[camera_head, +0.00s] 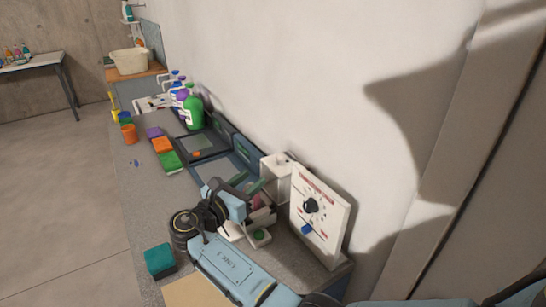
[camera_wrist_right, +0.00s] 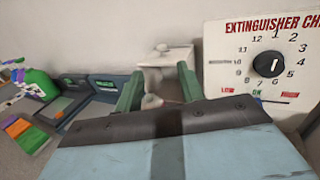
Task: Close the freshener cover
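The freshener is a white unit (camera_head: 278,172) on the counter by the wall, left of the dial panel. Its upper white part also shows in the right wrist view (camera_wrist_right: 172,58). A pinkish part shows inside, above a lower white part, so the cover looks open; my gripper hides some of it. My right gripper (camera_head: 247,185) is in front of the freshener. In the wrist view its two green fingers (camera_wrist_right: 158,88) are apart, with the freshener beyond them and a small pale part showing between them. I cannot tell if they touch it. My left gripper is not in view.
A white dial panel (camera_head: 318,218) stands close on the right. Dark trays (camera_head: 205,144), coloured sponges (camera_head: 162,145), an orange cup (camera_head: 129,134) and a green bottle (camera_head: 193,110) are farther back. A teal block (camera_head: 159,261) sits near the front edge. The left counter strip is mostly clear.

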